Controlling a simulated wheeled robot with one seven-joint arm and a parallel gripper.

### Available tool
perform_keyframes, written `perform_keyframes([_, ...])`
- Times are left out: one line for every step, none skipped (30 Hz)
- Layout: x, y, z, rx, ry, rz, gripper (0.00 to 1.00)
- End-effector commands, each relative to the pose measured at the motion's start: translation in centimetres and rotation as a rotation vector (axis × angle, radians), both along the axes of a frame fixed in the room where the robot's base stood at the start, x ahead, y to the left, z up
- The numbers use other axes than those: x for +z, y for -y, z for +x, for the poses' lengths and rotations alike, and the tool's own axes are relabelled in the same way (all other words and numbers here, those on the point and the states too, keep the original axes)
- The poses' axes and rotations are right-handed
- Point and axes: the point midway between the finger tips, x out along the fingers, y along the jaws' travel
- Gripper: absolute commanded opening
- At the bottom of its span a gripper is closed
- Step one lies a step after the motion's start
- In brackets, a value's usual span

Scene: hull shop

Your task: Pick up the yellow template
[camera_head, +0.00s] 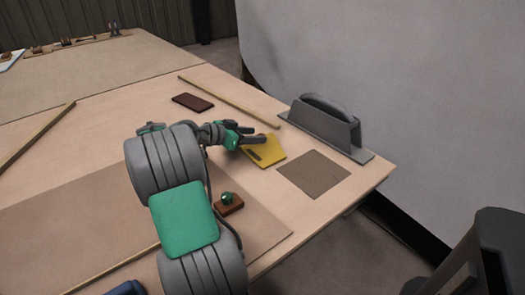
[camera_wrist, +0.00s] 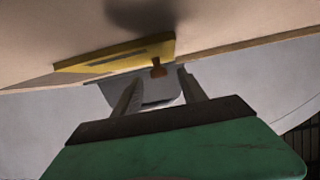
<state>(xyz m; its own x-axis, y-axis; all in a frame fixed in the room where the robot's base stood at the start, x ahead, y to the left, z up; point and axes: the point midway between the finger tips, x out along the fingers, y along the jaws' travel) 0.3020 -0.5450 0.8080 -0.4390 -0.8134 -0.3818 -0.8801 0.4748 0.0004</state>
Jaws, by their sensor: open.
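The yellow template (camera_head: 269,150) lies flat on the wooden table, near the right edge, with a dark slot in it. My gripper (camera_head: 258,136) is open and empty, just above and beside the template's far left part. In the wrist view the yellow template (camera_wrist: 112,58) shows edge-on beyond the fingertips, with a small brown knob at its edge. My gripper's two fingers (camera_wrist: 157,92) are spread in that view, with a gap between them and the template. Part of the template is hidden behind the fingers in the head view.
A grey upright holder (camera_head: 325,127) on a flat base stands right of the template. A brown-grey square (camera_head: 314,173) lies in front of it. A dark brown block (camera_head: 193,102), a thin wooden strip (camera_head: 225,99) and a brown block with a green knob (camera_head: 229,204) lie nearby.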

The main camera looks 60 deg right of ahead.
Motion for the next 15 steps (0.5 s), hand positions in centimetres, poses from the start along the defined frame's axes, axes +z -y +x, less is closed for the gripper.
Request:
perform_keyframes([-1.0, 0.7, -0.5, -0.002, -0.002, 0.001, 0.49])
perform_keyframes([-1.4, 1.1, -0.8, -0.003, -0.002, 0.001, 0.49])
perform_keyframes([-1.5, 1.8, -1.2, -0.005, -0.001, 0.0, 0.49])
perform_keyframes([-1.6, 2.2, -1.4, -0.004, 0.0, 0.0, 0.49])
perform_keyframes([-1.6, 2.5, -1.5, -0.004, 0.0, 0.0, 0.49])
perform_keyframes([-1.7, 2.7, -1.6, -0.004, 0.001, 0.0, 0.49])
perform_keyframes([-1.7, 2.8, -1.6, -0.003, 0.001, -0.001, 0.49])
perform_keyframes([-1.7, 2.8, -1.6, -0.003, 0.001, -0.001, 0.49])
perform_keyframes([-1.6, 2.8, -1.6, -0.003, 0.001, -0.001, 0.49])
perform_keyframes([-1.6, 2.8, -1.6, -0.003, 0.001, -0.001, 0.49])
perform_keyframes([-1.6, 2.8, -1.6, -0.003, 0.001, -0.001, 0.49])
perform_keyframes([-1.6, 2.8, -1.6, -0.004, 0.001, 0.0, 0.48])
perform_keyframes([-1.6, 2.8, -1.7, -0.004, 0.001, 0.0, 0.45])
perform_keyframes([-1.6, 2.8, -1.7, -0.004, 0.001, 0.0, 0.43])
perform_keyframes([-1.6, 2.8, -1.7, -0.004, 0.0, 0.0, 0.39])
